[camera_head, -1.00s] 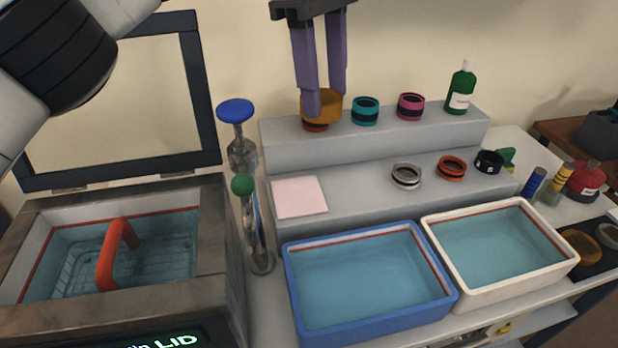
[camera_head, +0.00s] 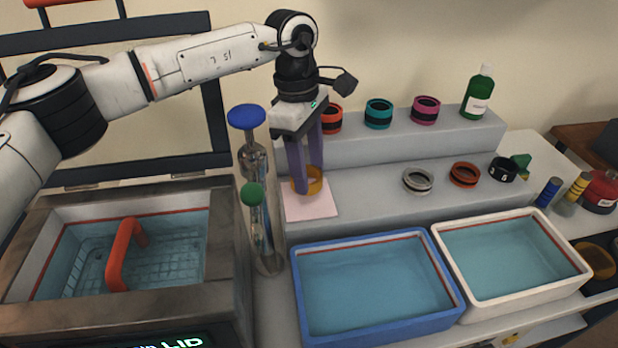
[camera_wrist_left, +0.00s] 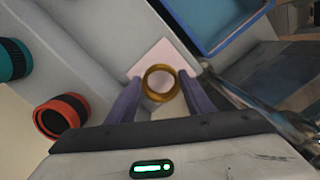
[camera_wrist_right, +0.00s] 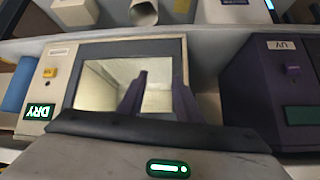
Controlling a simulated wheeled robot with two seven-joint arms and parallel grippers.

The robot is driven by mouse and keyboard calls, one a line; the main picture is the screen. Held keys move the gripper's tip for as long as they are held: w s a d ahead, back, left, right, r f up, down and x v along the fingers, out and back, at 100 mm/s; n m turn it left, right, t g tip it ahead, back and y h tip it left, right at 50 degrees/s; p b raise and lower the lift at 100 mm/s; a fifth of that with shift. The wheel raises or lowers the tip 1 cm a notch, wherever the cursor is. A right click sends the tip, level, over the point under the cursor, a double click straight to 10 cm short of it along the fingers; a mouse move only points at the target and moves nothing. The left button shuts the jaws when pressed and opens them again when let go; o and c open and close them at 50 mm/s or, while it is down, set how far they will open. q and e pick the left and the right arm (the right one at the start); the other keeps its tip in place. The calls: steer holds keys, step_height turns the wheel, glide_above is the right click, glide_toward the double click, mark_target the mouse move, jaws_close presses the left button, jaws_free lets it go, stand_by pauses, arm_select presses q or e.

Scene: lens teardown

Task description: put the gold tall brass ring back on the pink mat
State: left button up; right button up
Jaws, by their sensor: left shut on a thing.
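The gold tall brass ring (camera_head: 315,187) is between the fingers of my left gripper (camera_head: 308,186), which is shut on it. The ring is over the back part of the pink mat (camera_head: 312,211), on the lower step. In the left wrist view the ring (camera_wrist_left: 160,97) is upright and seen from above, with the mat (camera_wrist_left: 150,56) behind it and through its hole. I cannot tell whether the ring touches the mat. My right gripper (camera_wrist_right: 161,75) has its fingers apart and empty, in front of a machine marked DRY.
Silver (camera_head: 418,181), orange and black rings sit farther right on the lower step. Other rings and a green bottle (camera_head: 479,92) stand on the upper step.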

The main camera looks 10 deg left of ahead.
arm_select(q)
step_height(320, 180, down, 3)
steer(key=shift+f, duration=0.1)
steer(key=shift+f, duration=0.1)
steer(key=shift+f, duration=0.15)
steer(key=o, duration=1.1)
